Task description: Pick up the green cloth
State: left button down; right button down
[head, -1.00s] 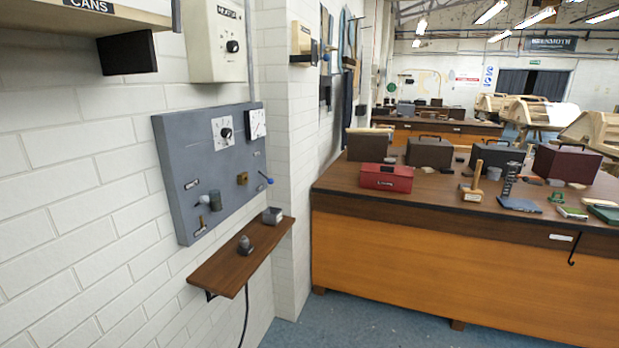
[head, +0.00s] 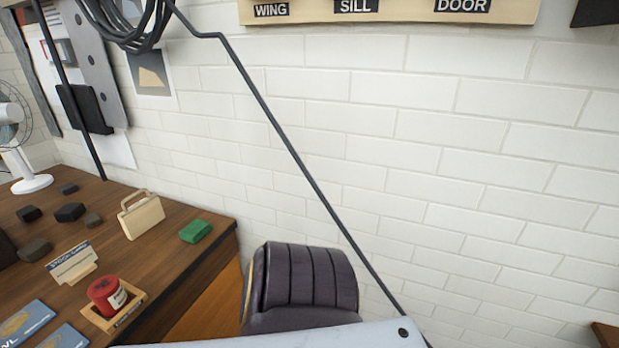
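A small green block-like item (head: 195,231), which could be the folded green cloth, lies on the brown workbench (head: 215,217) near its right end. It is at the left of the head view, to the right of a cream box with a handle (head: 141,214). Nothing covers it. Neither of my grippers shows in the head view.
On the bench are several dark blocks (head: 69,212), a small sign (head: 73,263), a red tin in a wooden tray (head: 108,296), blue booklets (head: 24,325) and a white fan (head: 27,172). A dark padded chair (head: 303,283) stands against the white brick wall (head: 450,160).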

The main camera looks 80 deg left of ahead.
aim_at(193, 232)
jog(key=u, duration=3.65)
